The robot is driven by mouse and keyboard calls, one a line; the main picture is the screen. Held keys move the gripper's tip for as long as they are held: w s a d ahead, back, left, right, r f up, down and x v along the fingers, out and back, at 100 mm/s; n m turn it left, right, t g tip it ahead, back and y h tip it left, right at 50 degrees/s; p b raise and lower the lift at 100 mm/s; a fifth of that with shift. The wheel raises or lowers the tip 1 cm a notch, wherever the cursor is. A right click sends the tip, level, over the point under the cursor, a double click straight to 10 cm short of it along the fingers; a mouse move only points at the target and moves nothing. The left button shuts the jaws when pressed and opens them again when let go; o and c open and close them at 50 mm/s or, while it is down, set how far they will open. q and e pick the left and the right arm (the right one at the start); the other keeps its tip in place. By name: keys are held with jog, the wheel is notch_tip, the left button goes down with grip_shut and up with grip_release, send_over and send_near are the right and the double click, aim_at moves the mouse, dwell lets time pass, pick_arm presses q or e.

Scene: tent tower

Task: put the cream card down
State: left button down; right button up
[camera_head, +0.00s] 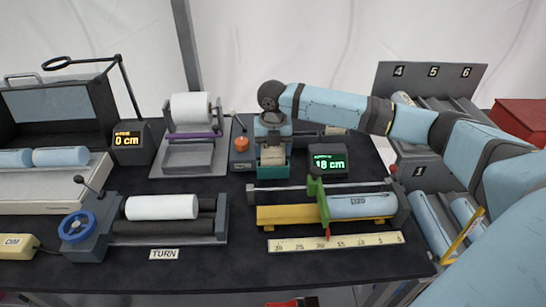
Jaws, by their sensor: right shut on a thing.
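The cream card (272,156) shows as a small pale upright face below the wrist of my right arm. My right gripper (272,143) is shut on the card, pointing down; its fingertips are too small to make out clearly. A teal holder (272,171) is directly below and around the card's lower part. I cannot tell whether the card touches the holder's bottom. My left gripper is not in view.
An orange-knobbed device (241,144) stands just left of the holder, and a green-lit display (328,162) just right. In front is a yellow measuring bed (285,215) with a blue cylinder (362,206). A roller stand (165,228) is at front left.

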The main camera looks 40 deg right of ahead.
aim_at(273, 166)
notch_tip(273, 166, down, 4)
jog(key=shift+r, duration=0.25)
jog(key=o, duration=0.9)
jog(key=shift+f, duration=0.1)
notch_tip(273, 166, up, 12)
jog(key=shift+r, duration=0.2)
